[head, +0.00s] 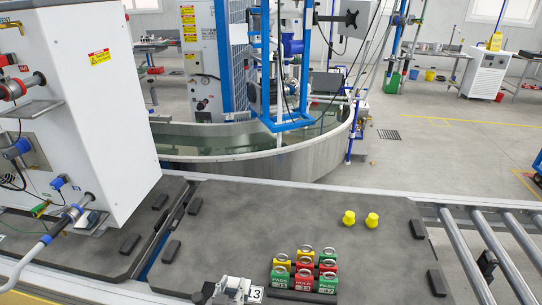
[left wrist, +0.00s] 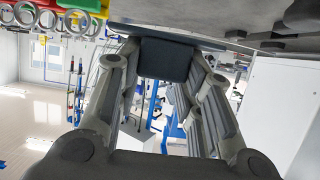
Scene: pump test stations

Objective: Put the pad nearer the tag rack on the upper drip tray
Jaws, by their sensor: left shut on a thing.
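My left gripper (head: 235,290) is at the bottom edge of the head view, just left of the tag rack (head: 292,294). In the left wrist view the left gripper (left wrist: 168,62) is shut on a dark grey-blue pad (left wrist: 168,58), which sits between its fingertips. The gripper mostly hides this pad in the head view. The upper drip tray (head: 30,109) is a flat metal shelf on the front of the white pump station at left. It looks empty. A lower metal tray (head: 92,222) is below it. My right gripper is not in view.
The rack holds green, red and yellow ringed tags (head: 305,267). Two yellow plugs (head: 349,218) stand on the grey mat (head: 270,215), with several small black blocks around its edges. Pipes and valves (head: 22,87) stick out near the upper tray. The mat's middle is clear.

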